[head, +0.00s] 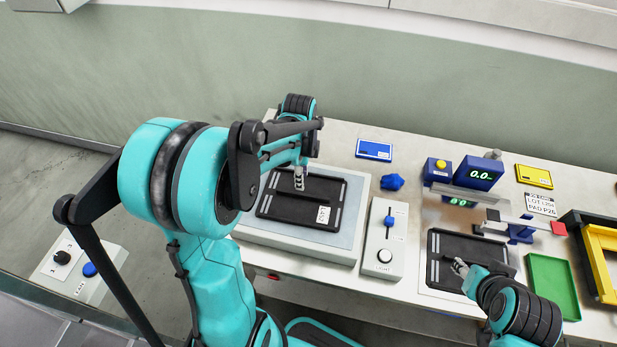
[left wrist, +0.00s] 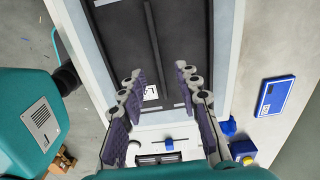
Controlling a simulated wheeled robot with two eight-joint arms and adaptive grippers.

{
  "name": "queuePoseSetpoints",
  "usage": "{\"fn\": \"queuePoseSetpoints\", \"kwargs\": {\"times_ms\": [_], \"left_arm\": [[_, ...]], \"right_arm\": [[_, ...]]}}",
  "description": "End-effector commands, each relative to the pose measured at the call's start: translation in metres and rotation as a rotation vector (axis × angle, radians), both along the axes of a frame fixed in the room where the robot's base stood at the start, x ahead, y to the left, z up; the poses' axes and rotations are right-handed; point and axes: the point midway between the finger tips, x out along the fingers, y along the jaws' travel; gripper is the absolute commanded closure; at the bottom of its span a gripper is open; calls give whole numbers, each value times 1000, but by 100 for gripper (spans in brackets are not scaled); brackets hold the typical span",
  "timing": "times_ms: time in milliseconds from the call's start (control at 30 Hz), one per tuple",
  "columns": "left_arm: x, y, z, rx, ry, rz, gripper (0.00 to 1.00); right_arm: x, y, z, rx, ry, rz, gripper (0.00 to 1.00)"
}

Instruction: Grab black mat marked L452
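A black mat (head: 284,207) with pale side strips lies on a light raised plate (head: 290,240). A small white label (head: 323,214) sits near its right end; its text is too small to read surely. The mat also shows in the left wrist view (left wrist: 122,40), with the label (left wrist: 150,92) between the fingers in the picture. My left gripper (head: 299,182) is over the mat, its fingers spread apart and empty (left wrist: 160,76). Another black mat (head: 446,247) lies at the right. My right gripper (head: 459,267) is over it, partly hiding it; its finger opening is unclear.
A control box (head: 383,240) with a blue slider stands between the mats. A blue gauge (head: 478,173) and a white job card (head: 540,203) are behind the right mat. A green tray (head: 552,285) and a yellow frame (head: 603,258) are at the right. A blue card (head: 374,149) lies behind.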

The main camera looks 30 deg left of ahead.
Motion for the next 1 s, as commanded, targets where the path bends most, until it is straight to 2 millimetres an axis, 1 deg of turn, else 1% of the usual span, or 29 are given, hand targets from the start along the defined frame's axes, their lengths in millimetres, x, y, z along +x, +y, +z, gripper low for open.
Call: {"fn": "queuePoseSetpoints", "kwargs": {"times_ms": [67,367,500,600,700,900,967,1000], "left_arm": [[1,2,-4,-3,11,-24,67],[0,1,-42,-3,13,-32,67],[-1,-2,-65,-2,12,-31,67],[-1,-2,-76,-2,12,-30,67],[-1,-2,-80,-2,12,-30,67],[-1,-2,-79,-2,12,-30,67],[-1,-2,-79,-2,12,-30,83],[-1,-2,-79,-2,12,-30,94]], "right_arm": [[0,0,2,0,0,0,60],[0,0,-9,0,0,0,60],[0,0,-16,0,0,0,60],[0,0,-18,0,0,0,60],[0,0,-19,0,0,0,60],[0,0,-18,0,0,0,60],[0,0,-18,0,0,0,60],[0,0,-18,0,0,0,60]]}}
